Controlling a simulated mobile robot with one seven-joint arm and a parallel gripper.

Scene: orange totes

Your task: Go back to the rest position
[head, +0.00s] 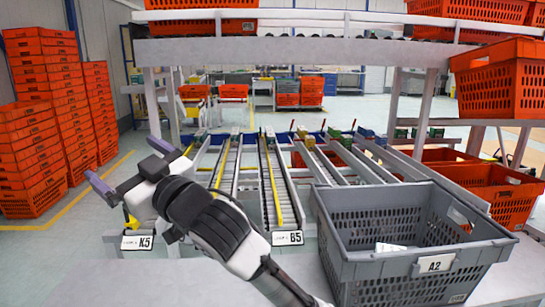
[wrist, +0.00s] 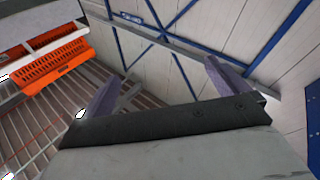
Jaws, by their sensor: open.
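My gripper (head: 130,168) is raised at the left of the head view, in front of the roller lanes and above the K5 label. Its two purple-grey fingers stand wide apart with nothing between them. In the wrist view my gripper (wrist: 165,88) is also open and empty, facing a pale wall with blue beams. My arm reaches up to it from the bottom of the head view. It touches no object that I can see.
A grey tote (head: 385,260) labelled A2 stands at right with a small white item inside. Orange totes are stacked at far left (head: 45,110), and others sit on the right shelf (head: 495,80). Sloped roller lanes (head: 275,180) fill the middle. An upper shelf (head: 290,50) spans the top.

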